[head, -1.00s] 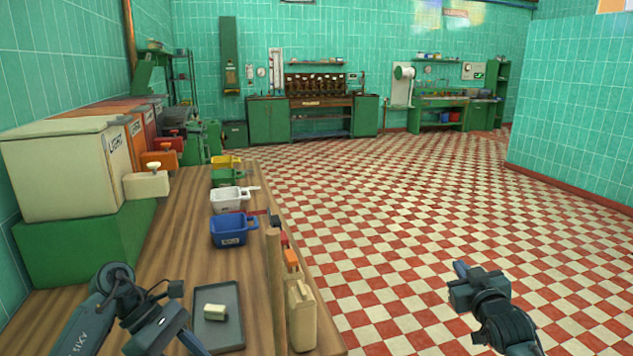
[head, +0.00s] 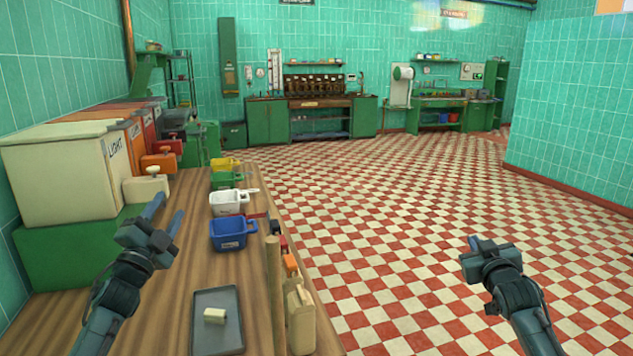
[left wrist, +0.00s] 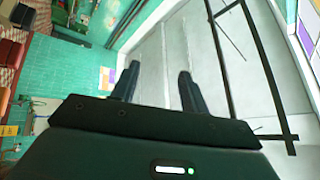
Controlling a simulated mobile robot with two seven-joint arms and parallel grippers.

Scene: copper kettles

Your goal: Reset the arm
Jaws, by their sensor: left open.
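My left gripper (head: 164,222) is raised above the wooden bench at the left of the head view, its fingers pointing up and away. It is open and empty; the left wrist view shows its two fingers (left wrist: 158,88) apart with nothing between them. My right gripper (head: 474,243) is over the checkered floor, to the right of the bench. Its fingertips are too small and overlapped to tell whether it is open or shut.
The bench (head: 180,277) bears a dark tray (head: 219,339) with a pale block (head: 215,315), a blue bin (head: 232,233), a white bin (head: 229,203) and a cream container (head: 299,320). A cream "LIGHT" box (head: 60,172) stands left. The floor (head: 390,200) is clear.

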